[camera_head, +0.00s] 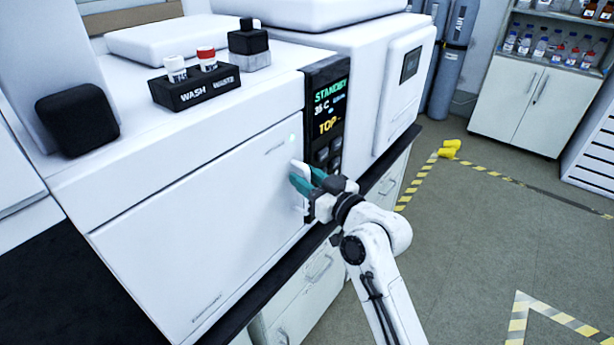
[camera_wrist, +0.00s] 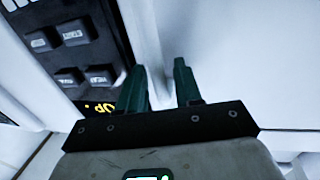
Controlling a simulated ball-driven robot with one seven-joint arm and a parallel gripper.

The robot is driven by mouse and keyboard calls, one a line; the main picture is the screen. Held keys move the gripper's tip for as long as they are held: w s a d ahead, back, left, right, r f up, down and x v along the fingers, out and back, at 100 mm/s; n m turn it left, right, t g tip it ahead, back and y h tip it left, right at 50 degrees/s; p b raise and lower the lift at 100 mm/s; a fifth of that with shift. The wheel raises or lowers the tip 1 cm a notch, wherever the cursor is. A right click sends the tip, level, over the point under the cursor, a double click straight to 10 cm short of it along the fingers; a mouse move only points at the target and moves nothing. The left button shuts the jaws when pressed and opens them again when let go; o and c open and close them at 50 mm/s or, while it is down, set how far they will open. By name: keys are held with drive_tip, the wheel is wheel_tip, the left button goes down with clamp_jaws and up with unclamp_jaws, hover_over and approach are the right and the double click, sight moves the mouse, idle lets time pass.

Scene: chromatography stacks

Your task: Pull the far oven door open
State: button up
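The broad white oven door (camera_head: 200,230) fills the front of the nearer instrument and looks shut. Its white upright handle (camera_head: 299,170) is near the door's right edge, beside the dark control panel (camera_head: 326,110). My gripper (camera_head: 301,181) is at this handle, with its teal fingers reaching toward the door front. In the wrist view, the two fingers (camera_wrist: 160,85) stand apart with a pale upright strip, seemingly the handle, between them. I cannot tell whether they press on it. A second white instrument behind has a smaller front panel (camera_head: 402,80) with a dark screen.
A black WASH/WASTE vial holder (camera_head: 206,88) stands on the nearer instrument. Drawers (camera_head: 300,300) are below the dark bench edge. Grey gas cylinders (camera_head: 447,75) and a white cabinet (camera_head: 530,98) stand at the back. Yellow objects (camera_head: 449,148) lie on the floor; the floor to the right is mostly clear.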

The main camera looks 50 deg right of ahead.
clamp_jaws()
idle(0.3)
idle(0.3)
